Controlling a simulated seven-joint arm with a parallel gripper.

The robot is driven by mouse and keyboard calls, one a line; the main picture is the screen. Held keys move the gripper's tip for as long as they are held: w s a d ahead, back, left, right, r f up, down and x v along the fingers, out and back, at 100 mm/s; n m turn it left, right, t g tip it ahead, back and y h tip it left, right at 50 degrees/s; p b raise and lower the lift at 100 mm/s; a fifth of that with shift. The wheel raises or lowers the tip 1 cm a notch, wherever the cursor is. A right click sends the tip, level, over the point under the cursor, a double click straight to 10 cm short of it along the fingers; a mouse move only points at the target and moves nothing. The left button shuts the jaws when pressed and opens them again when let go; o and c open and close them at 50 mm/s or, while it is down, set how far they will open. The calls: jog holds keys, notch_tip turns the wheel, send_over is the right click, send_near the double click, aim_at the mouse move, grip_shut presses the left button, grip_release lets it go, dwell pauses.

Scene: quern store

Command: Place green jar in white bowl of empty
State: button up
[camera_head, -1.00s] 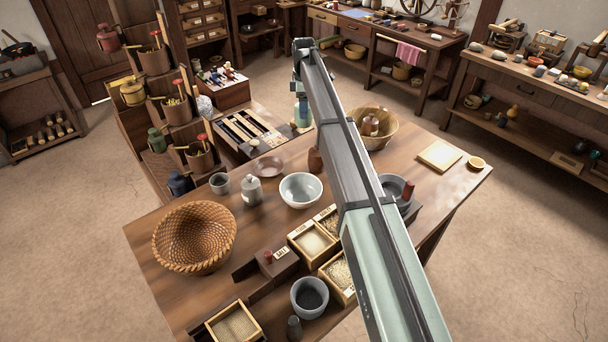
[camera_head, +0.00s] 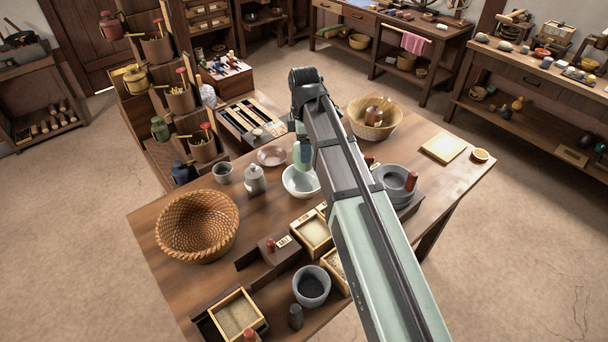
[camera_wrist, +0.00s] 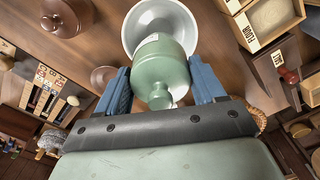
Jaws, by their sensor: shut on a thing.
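My gripper (camera_wrist: 160,84) is shut on a green jar (camera_wrist: 160,62), with one blue finger on each side of it in the wrist view. The white bowl (camera_wrist: 160,18) shows just beyond the jar, which covers part of it. In the head view the white bowl (camera_head: 294,184) stands on the wooden table, and my gripper (camera_head: 303,156) is over its far right side. My arm hides part of the bowl there. I cannot tell the exact gap between jar and bowl.
A lidded grey jar (camera_head: 255,180) and a grey cup (camera_head: 224,173) stand left of the bowl. A pinkish dish (camera_head: 271,156) lies behind it. Grain boxes (camera_head: 312,233) are in front. A wicker basket (camera_head: 197,226) is at the left. Another green jar (camera_head: 160,128) sits on the shelf.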

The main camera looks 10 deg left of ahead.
jog(key=shift+f, duration=4.85)
jog(key=shift+f, duration=0.1)
jog(key=o, duration=1.3)
notch_tip(320, 180, up, 12)
jog(key=shift+r, duration=0.15)
jog(key=shift+o, duration=0.4)
